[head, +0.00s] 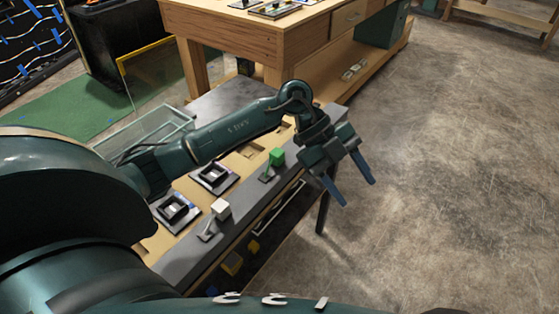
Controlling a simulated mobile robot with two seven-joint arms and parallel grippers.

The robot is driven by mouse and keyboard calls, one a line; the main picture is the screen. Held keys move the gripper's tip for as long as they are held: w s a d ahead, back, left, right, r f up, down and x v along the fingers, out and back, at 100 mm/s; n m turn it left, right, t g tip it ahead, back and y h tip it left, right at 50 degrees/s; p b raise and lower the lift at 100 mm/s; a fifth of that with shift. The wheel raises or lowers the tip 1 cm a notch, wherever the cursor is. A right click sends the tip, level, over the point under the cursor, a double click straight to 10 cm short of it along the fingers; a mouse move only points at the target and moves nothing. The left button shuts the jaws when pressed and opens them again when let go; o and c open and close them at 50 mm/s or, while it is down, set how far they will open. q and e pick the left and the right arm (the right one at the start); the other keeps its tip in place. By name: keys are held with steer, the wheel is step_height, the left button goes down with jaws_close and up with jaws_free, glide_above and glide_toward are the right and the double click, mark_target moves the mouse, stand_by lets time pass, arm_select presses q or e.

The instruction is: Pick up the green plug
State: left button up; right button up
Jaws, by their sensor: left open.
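The green plug (277,157) is a small green block on the grey front strip of the console (233,232), near its far right end. My right gripper is not in view.
A white block (221,209) sits on the same strip, nearer me. Two black square frames (213,176) (173,210) lie on the wooden panel behind. A wooden workbench (235,38) stands at the back. The concrete floor (450,180) at right is clear.

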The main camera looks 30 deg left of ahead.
arm_select(q)
steer(key=w+a+r+n+t+y, duration=0.1)
steer(key=w+a+n+y, duration=0.15)
steer(key=a, duration=0.35)
steer(key=w+a+r+n+y, duration=0.1)
steer(key=w+a+y, duration=0.1)
steer(key=a+y, duration=0.3)
step_height(320, 180, up, 3)
steer(key=n+y, duration=0.2)
steer(key=n, duration=0.1)
glide_above(277, 152)
steer(key=f, duration=0.6)
steer(key=shift+w+d+f, duration=0.1)
steer(key=shift+d+f, duration=0.15)
steer(key=shift+f, duration=0.1)
steer(key=shift+a+f+p, duration=0.15)
steer(key=shift+f+p, duration=0.15)
steer(key=shift+f, duration=1.2)
steer(key=shift+a+f+p, duration=0.1)
steer(key=shift+f+p, duration=0.15)
steer(key=shift+f, duration=1.2)
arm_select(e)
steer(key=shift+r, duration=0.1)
arm_select(q)
steer(key=shift+c, duration=0.4)
steer(key=c, duration=1)
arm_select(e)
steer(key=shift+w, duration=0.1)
